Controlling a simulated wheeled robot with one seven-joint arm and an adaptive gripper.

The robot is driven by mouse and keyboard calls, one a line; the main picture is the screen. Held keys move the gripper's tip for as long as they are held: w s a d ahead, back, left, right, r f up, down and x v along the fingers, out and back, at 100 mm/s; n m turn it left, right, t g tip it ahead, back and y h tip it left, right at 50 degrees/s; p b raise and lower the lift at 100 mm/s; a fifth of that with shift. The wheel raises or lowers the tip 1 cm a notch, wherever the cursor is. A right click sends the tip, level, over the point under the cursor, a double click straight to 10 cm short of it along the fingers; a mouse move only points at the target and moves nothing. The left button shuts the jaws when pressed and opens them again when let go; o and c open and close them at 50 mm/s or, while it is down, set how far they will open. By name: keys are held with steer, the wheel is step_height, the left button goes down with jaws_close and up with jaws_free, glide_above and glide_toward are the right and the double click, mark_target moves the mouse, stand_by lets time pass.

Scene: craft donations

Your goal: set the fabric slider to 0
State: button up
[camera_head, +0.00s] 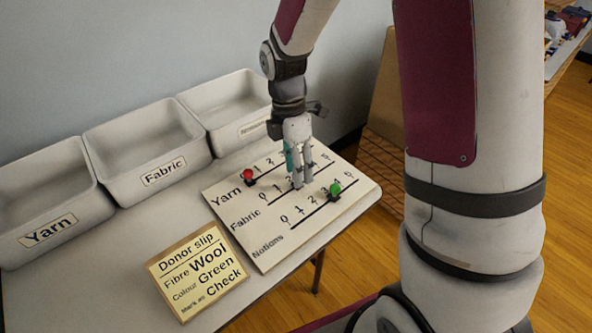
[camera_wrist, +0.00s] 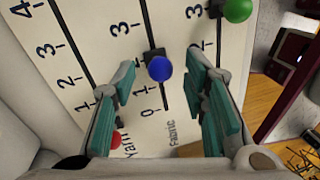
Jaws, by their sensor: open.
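My gripper (camera_head: 300,180) is open and points down over the Fabric row of the slider board (camera_head: 262,258). The blue Fabric knob (camera_wrist: 158,68) stands between my two spread fingers in the wrist view, apart from both. In the head view the gripper hides this knob. The Fabric 0 (camera_wrist: 146,114) shows nearer the bottom of the wrist view.
The red Yarn knob (camera_head: 249,176) is near the low end of its line. The green Notions knob (camera_head: 335,190) is farther up its own. A donor slip (camera_head: 198,270) lies beside the board. Bins labelled Yarn (camera_head: 45,233), Fabric (camera_head: 160,173) and Notions (camera_head: 250,128) stand behind.

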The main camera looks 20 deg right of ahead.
steer(key=shift+f, duration=0.3)
jaws_close()
steer(key=s+a, duration=0.1)
steer(key=a, duration=0.1)
steer(key=a+p, duration=0.1)
steer(key=a, duration=0.2)
steer(key=s+a, duration=0.1)
steer(key=a, duration=0.2)
steer(key=shift+s+p, duration=0.3)
steer(key=shift+s, duration=0.05)
jaws_free()
steer(key=shift+a, duration=0.1)
steer(key=shift+r, duration=0.1)
